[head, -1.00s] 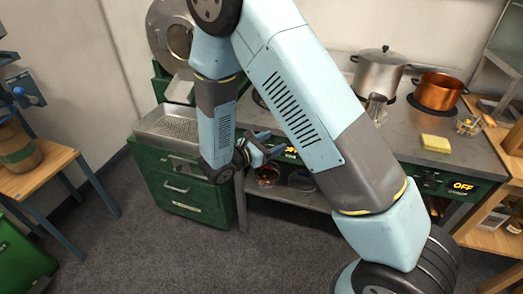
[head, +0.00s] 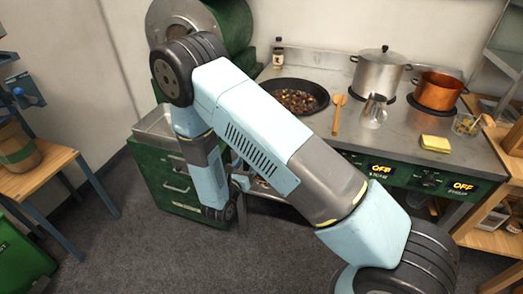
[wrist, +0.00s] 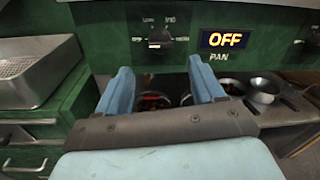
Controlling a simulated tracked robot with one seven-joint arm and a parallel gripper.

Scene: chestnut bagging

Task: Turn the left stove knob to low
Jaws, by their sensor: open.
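The left stove knob (wrist: 160,38) is a dark knob on the green front panel in the wrist view. Markings for low and med are above it. The display (wrist: 222,40) to its right, labelled PAN, reads OFF. My gripper (wrist: 162,88) is open and empty, its two blue fingers apart. In the wrist view the knob shows beyond the fingertips, between their lines, not touched. In the head view my gripper (head: 240,183) is mostly hidden by my own arm, and the left knob is hidden too.
On the stove top (head: 345,140) are a pan of chestnuts (head: 296,97), wooden spoon (head: 338,115), steel pot (head: 379,73), copper pot (head: 438,90) and yellow sponge (head: 435,144). A perforated metal tray (wrist: 36,68) on a green cabinet lies left of the knob. Bowls sit on the shelf below.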

